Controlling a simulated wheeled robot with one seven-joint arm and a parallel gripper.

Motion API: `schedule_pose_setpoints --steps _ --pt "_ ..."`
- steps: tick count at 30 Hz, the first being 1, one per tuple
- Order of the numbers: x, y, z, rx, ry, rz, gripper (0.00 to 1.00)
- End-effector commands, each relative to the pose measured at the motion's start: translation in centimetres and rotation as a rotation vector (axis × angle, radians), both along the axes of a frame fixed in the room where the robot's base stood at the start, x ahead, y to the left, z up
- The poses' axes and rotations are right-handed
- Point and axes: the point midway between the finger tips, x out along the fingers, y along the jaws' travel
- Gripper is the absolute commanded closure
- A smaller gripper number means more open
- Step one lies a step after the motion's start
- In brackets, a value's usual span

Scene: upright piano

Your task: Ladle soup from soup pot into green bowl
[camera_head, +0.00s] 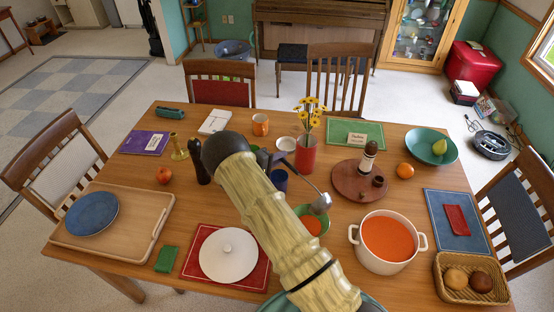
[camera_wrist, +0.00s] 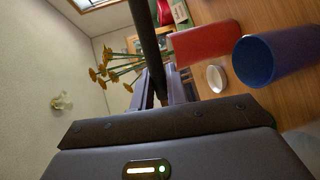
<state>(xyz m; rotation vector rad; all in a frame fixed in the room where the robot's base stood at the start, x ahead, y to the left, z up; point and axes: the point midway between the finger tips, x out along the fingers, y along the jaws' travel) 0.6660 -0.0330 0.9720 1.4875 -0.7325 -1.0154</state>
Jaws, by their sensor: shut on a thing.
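The white soup pot (camera_head: 358,256) with two handles stands on the table at the right, filled with orange soup (camera_head: 386,236). The green bowl (camera_head: 326,228) is left of it, partly hidden by my arm, and orange soup shows inside. My gripper (camera_head: 268,158) is shut on the ladle's handle, left of and beyond the bowl. The ladle (camera_head: 319,203) has its grey metal head over the bowl's right edge, apparently above it and tilted; its contents cannot be seen. In the wrist view, the dark handle (camera_wrist: 147,45) rises from between the fingers of my gripper (camera_wrist: 165,90).
A red vase with yellow flowers (camera_head: 306,155), a blue cup (camera_head: 279,181) and a small white bowl (camera_head: 286,143) stand close to my gripper. A brown round board (camera_head: 345,185) with a mill lies right.

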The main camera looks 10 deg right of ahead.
Motion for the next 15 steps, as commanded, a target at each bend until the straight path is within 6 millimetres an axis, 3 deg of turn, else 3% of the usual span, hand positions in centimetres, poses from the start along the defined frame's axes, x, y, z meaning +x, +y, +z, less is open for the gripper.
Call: schedule_pose_setpoints --steps 7,15 --pt "-0.4 -2.4 3.3 0.0 0.004 0.182 1.0" --pt "-1.1 -2.5 4.5 0.001 0.005 0.459 1.0"
